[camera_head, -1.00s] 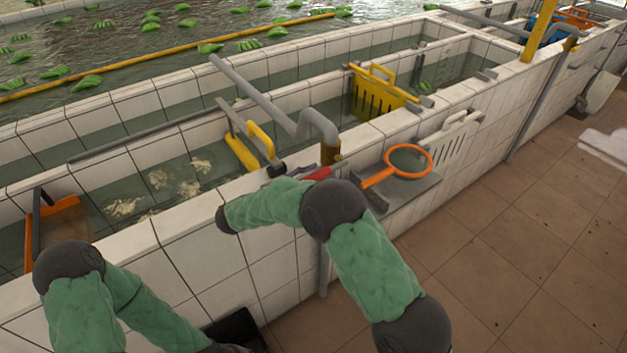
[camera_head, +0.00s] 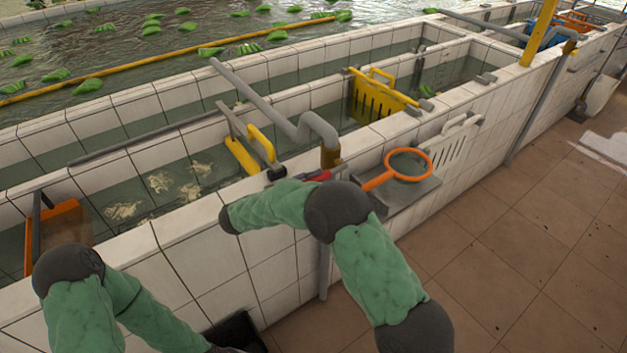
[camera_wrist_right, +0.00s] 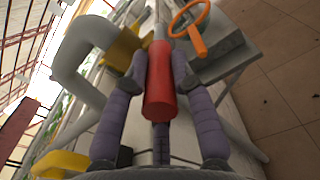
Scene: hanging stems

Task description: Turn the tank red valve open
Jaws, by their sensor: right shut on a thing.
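The red valve handle (camera_head: 319,175) shows as a short red piece beside the bent grey pipe on the tank wall, partly hidden by my right arm in the head view. In the right wrist view, the red handle (camera_wrist_right: 160,85) lies lengthwise between the two purple-grey fingers of my right gripper (camera_wrist_right: 160,62). The fingers are shut on it, one along each side. My right gripper is mostly hidden behind the forearm in the head view. My left arm hangs at the lower left, and its gripper is out of the picture.
An orange-rimmed hand net (camera_head: 378,182) lies on a grey shelf (camera_head: 425,189) right of the handle. A grey pipe (camera_head: 262,99) bends down over the white-tiled wall (camera_head: 215,255). A yellow-handled tool (camera_head: 240,157) leans in the tank. Open tiled floor (camera_head: 540,225) is at right.

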